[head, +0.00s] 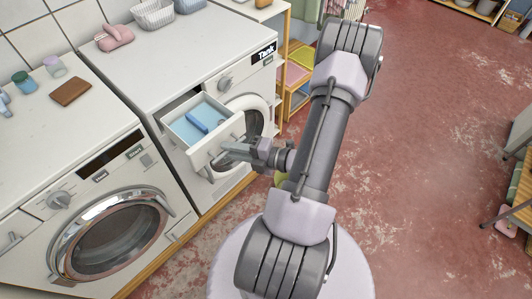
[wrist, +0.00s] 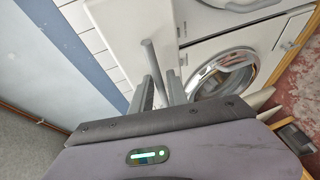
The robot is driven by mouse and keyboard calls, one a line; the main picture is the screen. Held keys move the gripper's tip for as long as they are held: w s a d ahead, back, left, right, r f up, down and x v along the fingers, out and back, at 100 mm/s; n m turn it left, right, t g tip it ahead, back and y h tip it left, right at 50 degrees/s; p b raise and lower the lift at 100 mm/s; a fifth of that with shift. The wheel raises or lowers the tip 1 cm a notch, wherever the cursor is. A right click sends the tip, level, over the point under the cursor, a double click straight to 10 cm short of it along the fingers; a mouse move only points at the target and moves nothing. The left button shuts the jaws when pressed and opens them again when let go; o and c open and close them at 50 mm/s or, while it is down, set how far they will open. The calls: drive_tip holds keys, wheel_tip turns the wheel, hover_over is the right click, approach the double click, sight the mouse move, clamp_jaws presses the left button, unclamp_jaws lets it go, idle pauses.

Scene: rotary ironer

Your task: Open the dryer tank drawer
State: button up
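The tank drawer (head: 177,134) stands pulled out of the upper left front of the white dryer (head: 253,62), beside the label "Tank". Its light blue inside holds a darker blue piece (head: 198,122). My gripper (head: 229,152) is at the drawer's front, at its handle. The finger contact is small and partly hidden.
A washer (head: 115,235) with a round glass door stands left of the dryer. A wooden shelf (head: 294,85) stands right of the dryer. The red floor (head: 435,140) is clear to the right of my arm.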

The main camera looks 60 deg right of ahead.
drive_tip(key=p+v, duration=0.4)
drive_tip(key=v, duration=1.2)
drive_tip(key=shift+s+r, duration=0.15)
drive_tip(key=shift+s, duration=0.15)
